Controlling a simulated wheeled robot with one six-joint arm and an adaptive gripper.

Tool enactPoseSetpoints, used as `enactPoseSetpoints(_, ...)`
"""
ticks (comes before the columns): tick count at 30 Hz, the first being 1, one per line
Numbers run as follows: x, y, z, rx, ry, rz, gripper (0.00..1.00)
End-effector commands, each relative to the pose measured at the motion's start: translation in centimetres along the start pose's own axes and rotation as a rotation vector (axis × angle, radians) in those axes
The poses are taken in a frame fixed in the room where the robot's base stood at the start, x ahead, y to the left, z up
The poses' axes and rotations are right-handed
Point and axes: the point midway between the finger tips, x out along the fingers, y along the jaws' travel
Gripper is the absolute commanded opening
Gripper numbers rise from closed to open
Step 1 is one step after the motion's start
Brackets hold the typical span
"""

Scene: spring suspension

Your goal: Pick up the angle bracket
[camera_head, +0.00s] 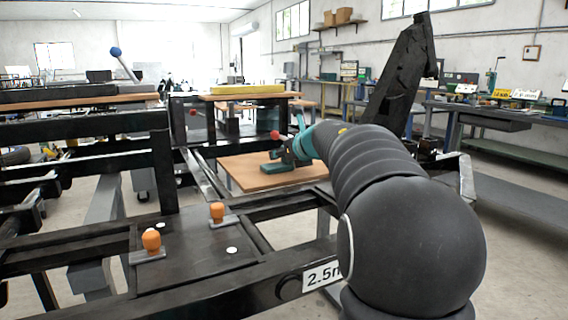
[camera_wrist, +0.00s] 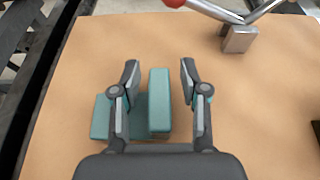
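The angle bracket (camera_wrist: 159,103) is teal, with an upright plate and a flat foot. It sits on a tan wooden board (camera_wrist: 248,110). In the wrist view the upright plate stands between the two fingers of my gripper (camera_wrist: 160,80), with a gap on each side. The foot reaches out to the left beneath the left finger. My gripper is open. In the head view the bracket (camera_head: 285,166) is on the board near its middle, and my dark arm hides much of the gripper.
A metal block with silver rods (camera_wrist: 239,39) stands on the board at the upper right of the wrist view. A dark frame (camera_head: 190,250) with two orange knobs (camera_head: 151,241) lies in front of the board. The board around the bracket is mostly bare.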

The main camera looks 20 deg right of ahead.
Motion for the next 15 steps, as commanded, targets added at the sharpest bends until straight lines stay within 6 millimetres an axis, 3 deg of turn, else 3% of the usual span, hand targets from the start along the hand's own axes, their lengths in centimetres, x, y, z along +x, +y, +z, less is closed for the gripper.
enactPoseSetpoints(1, -0.01, 0.00, -0.01, 0.000, 0.000, 0.000, 0.28)
enactPoseSetpoints(4, -0.02, -0.01, -0.01, 0.000, 0.000, 0.000, 0.03)
enactPoseSetpoints(5, -0.02, -0.01, -0.02, 0.000, 0.000, 0.000, 0.00)
enactPoseSetpoints(15, -0.09, -0.04, 0.08, 0.000, -0.001, -0.001, 0.00)
